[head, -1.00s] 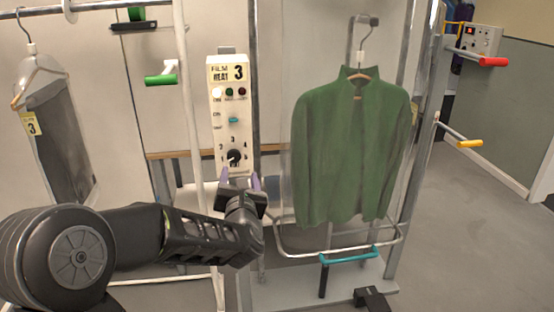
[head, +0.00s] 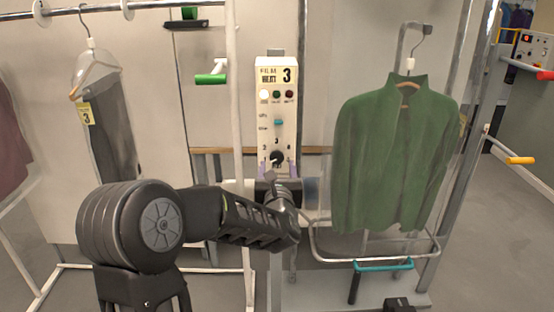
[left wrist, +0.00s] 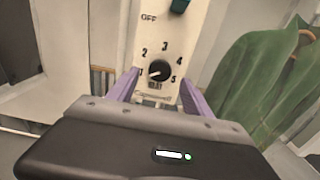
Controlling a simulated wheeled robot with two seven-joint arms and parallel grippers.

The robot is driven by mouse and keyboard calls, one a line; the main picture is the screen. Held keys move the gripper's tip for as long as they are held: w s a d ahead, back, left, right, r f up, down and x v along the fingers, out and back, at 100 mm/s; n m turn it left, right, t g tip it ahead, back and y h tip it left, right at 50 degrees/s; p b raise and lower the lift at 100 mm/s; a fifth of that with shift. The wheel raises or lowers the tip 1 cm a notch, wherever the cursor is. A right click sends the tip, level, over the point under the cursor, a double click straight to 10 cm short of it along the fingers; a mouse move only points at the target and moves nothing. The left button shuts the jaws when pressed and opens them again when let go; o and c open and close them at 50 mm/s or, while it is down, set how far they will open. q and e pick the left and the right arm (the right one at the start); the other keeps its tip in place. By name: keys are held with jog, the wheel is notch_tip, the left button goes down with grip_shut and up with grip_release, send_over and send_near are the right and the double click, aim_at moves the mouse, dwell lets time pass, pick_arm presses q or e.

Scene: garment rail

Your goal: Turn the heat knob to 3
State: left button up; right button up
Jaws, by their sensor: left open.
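The heat knob (head: 277,158) is a round black dial low on a cream control panel (head: 264,140) with a "HEAT 3" label. In the left wrist view the knob (left wrist: 158,70) has the numbers 1 to 5 around it, and its pale pointer mark seems to face toward 1. My left gripper (head: 277,171) is open just below the knob. In the left wrist view its purple fingers (left wrist: 157,88) stand apart, one on each side of the knob's lower part. I cannot tell whether they touch it.
A green jacket (head: 390,150) hangs right of the panel above a metal loop with a teal handle (head: 383,265). A green-tipped handle (head: 211,78) is left of the panel. A bagged dark garment (head: 112,140) hangs at the left. A yellow-tipped handle (head: 520,160) is at the right.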

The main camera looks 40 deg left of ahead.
aim_at(277, 159)
pick_arm(q)
jog(key=shift+p+x, duration=0.45)
jog(key=shift+x, duration=1.35)
grip_shut()
